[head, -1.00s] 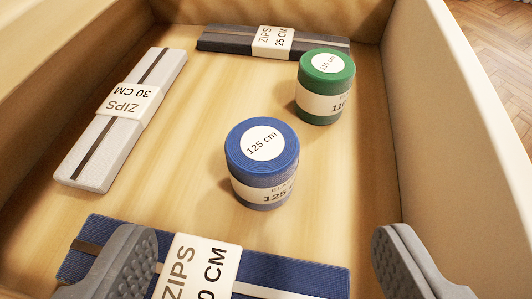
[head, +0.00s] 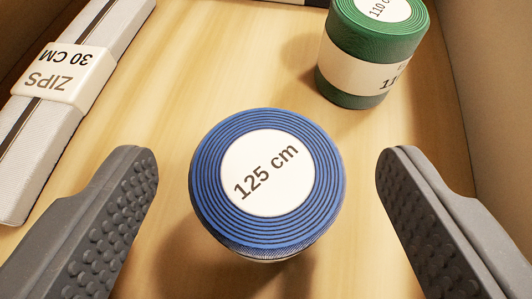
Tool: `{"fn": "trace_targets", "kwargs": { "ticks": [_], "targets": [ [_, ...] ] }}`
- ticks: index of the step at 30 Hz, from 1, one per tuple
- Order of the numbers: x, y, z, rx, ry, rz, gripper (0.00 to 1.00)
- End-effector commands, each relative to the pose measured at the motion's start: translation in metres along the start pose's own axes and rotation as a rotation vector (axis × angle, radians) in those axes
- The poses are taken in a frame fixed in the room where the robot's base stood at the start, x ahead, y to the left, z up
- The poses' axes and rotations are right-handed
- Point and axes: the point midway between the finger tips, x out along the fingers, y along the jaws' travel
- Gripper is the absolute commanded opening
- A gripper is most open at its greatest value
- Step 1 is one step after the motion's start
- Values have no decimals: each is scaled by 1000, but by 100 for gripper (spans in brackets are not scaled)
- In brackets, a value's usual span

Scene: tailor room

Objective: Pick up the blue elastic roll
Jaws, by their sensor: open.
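The blue elastic roll (head: 212,200) stands upright on the drawer floor in the head view, with a round white "125 cm" label on its top. My gripper (head: 267,165) is open, with one grey ribbed finger to the left of the roll and one to the right. There is a visible gap between each finger and the roll, so neither appears to touch it. The lower side of the roll is mostly hidden beneath its top.
A green elastic roll (head: 368,50) stands behind and to the right. A light grey zip pack (head: 38,135) lies along the left. The wooden drawer floor (head: 220,60) is bare between them. The drawer's right wall (head: 480,60) rises close to the right finger.

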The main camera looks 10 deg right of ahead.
Motion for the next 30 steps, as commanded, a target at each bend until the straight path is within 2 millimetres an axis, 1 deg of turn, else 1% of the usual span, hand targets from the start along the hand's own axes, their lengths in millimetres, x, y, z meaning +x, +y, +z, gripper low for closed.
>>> {"fn": "trace_targets", "kwargs": {
  "ticks": [3,4,5,6,8,9,20,23,26,30],
  "targets": [
    [-1,0,0,0,0,0,71],
    [-1,0,0,1,0,0,66],
    [-1,0,0,0,0,0,58],
    [-1,0,0,1,0,0,46],
    [-1,0,0,1,0,1,30],
    [-1,0,0,1,0,1,23],
    [-2,1,-3,1,0,1,23],
    [-6,1,-10,1,0,1,23],
    [-12,1,-22,1,1,1,23],
    [-24,1,-44,1,2,1,23]
  ]
}}
